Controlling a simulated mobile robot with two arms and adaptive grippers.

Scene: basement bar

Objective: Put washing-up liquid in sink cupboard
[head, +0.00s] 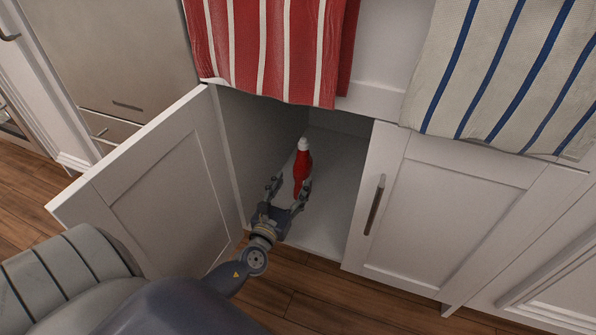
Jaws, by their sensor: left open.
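A red bottle with a white cap (302,172), the washing-up liquid, stands upright on the floor of the open sink cupboard (328,226). My left gripper (290,184) reaches into the cupboard at the near side of the bottle. Its fingers are open, with one to the left of the bottle and the other close by its lower right. I cannot tell whether a finger touches it. The left cupboard door (165,190) is swung open to the left. My right gripper is not in view.
The right cupboard door (430,215) is shut and has a metal handle (374,205). A red striped towel (270,50) hangs over the top of the opening, and a blue striped towel (505,75) hangs to the right. Wooden floor (330,305) lies in front.

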